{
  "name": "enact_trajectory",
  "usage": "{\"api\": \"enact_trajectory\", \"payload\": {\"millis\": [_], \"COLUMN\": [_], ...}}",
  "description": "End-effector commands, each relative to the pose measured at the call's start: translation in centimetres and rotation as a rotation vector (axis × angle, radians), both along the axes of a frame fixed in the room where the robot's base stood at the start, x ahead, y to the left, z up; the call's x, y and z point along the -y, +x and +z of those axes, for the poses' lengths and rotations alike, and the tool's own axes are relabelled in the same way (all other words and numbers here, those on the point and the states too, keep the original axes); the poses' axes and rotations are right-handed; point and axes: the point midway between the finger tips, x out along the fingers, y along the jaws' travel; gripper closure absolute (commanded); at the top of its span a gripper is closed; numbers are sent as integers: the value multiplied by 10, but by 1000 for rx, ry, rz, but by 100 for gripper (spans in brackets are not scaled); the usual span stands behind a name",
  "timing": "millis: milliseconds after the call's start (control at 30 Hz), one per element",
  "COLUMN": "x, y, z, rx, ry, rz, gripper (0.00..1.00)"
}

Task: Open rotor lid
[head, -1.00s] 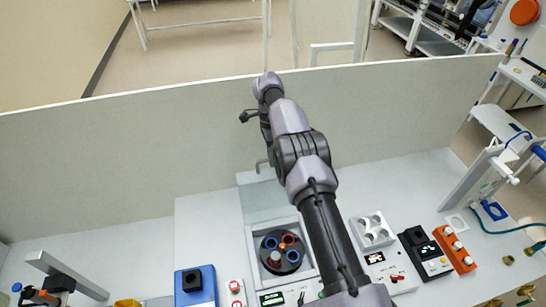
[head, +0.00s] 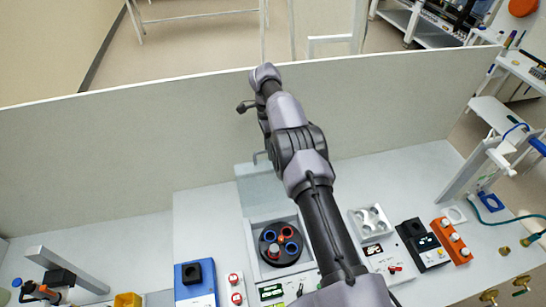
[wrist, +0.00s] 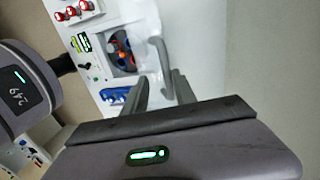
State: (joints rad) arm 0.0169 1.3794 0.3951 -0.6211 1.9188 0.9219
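The rotor (head: 281,250) is a black disc with blue and red rings, in a white square well on the bench. A clear panel, which looks like the lid (head: 262,192), stands raised behind the well, with a grey handle (head: 258,157) at its top. In the wrist view the curved grey handle (wrist: 158,58) runs down between the fingers of my gripper (wrist: 160,82). The fingers are apart; I cannot tell whether they touch it. In the head view my gripper (head: 246,106) appears above the handle, near the partition. The rotor (wrist: 122,52) is partly seen in the wrist view.
A pale partition (head: 100,150) runs behind the bench. A blue block (head: 195,284) and red buttons (head: 235,288) stand left of the well. A white holder (head: 370,221), a black device (head: 421,246) and an orange block (head: 452,241) stand right.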

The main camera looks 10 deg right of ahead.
Motion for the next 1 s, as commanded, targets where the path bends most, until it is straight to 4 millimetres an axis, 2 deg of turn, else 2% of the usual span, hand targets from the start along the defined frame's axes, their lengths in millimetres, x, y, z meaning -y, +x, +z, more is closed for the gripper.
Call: {"api": "enact_trajectory", "payload": {"millis": [167,233,433,567,800,900,1000], "x": [-1,0,-1,-1,-2,-3,-3], "y": [1,-4,-28,-54,-123,-143,-155], "z": [33,25,24,31,40,42,44], "rx": [4,0,1,3,5,3,2], "ry": [1,-1,0,0,0,0,0], "rz": [0,1,0,2,1,1,0], "gripper": [68,68,68,68,68,68,68]}}
